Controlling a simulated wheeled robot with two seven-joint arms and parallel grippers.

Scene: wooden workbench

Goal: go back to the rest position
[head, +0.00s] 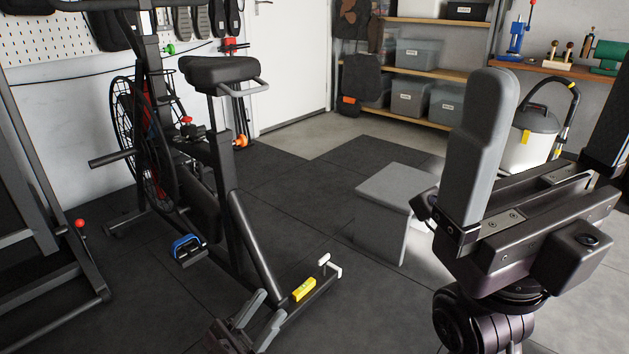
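My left gripper (271,306) is low in the head view, at the bottom centre. Its two grey fingers point up and to the right, with an empty gap between them. My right gripper (545,165) is large and close at the right. One grey finger stands upright at the left end of its rail. A dark part at the right edge looks like the other finger, partly cut off. The rail between them is bare, and I see nothing held. Most of both arms is out of view.
An exercise bike (222,140) stands left of centre, with a small yellow object (303,289) by its rear foot. A grey bench-like block (392,192) stands behind my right gripper. A black metal frame (50,240) is at the left. Open dark floor lies between.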

